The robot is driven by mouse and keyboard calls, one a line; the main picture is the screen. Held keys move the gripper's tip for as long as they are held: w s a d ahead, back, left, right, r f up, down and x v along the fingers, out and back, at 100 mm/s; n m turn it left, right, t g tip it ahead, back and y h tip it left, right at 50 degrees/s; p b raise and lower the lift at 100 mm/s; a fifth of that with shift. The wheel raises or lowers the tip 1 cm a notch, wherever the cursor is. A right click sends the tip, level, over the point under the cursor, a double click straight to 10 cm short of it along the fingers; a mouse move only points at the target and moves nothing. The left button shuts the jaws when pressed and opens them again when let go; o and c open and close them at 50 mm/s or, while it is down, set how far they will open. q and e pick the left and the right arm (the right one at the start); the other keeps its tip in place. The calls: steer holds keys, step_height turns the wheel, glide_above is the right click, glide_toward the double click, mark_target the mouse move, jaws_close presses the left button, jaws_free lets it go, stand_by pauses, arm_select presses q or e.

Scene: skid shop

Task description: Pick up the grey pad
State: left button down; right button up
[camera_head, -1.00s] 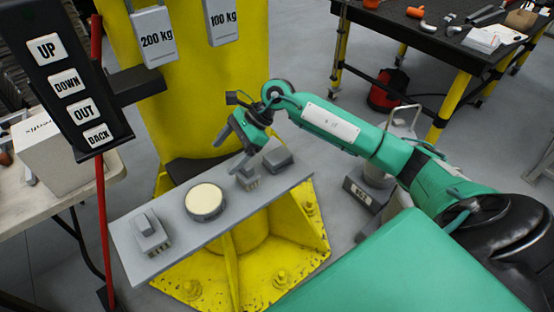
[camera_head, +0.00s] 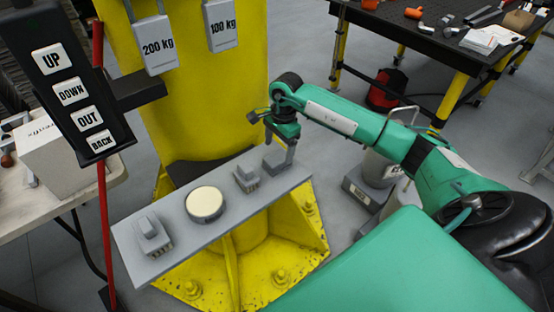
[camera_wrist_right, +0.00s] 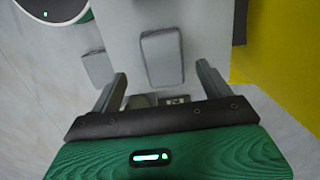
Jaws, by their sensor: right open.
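The grey pad (camera_head: 275,160) appears to be the small block at the right end of the grey shelf (camera_head: 225,222). My right gripper (camera_head: 281,150) is open and points down over it, partly hiding it. In the right wrist view, a grey rounded block (camera_wrist_right: 162,57), apparently this pad, lies between and just beyond the two spread fingers of my right gripper (camera_wrist_right: 161,74). I cannot tell whether either finger touches it. My left gripper is not in view.
On the shelf are another small grey block (camera_head: 246,178), a round cream-topped disc (camera_head: 205,203) and a larger grey block (camera_head: 149,234). A yellow column (camera_head: 205,100) rises behind. A hanging button box (camera_head: 68,85) is at the left; a black workbench (camera_head: 430,42) stands back right.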

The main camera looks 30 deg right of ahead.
mark_target(277, 157)
steer(key=f+p, duration=0.1)
steer(key=f, duration=0.1)
steer(key=f+p, duration=0.1)
steer(key=f, duration=0.2)
steer(key=shift+w+a+f+p, duration=0.15)
steer(key=shift+w+p, duration=0.05)
steer(key=shift+p, duration=0.1)
steer(key=shift+f, duration=0.2)
steer(key=c, duration=1.1)
steer(key=shift+r, duration=0.1)
step_height(277, 157, up, 20)
steer(key=b, duration=0.5)
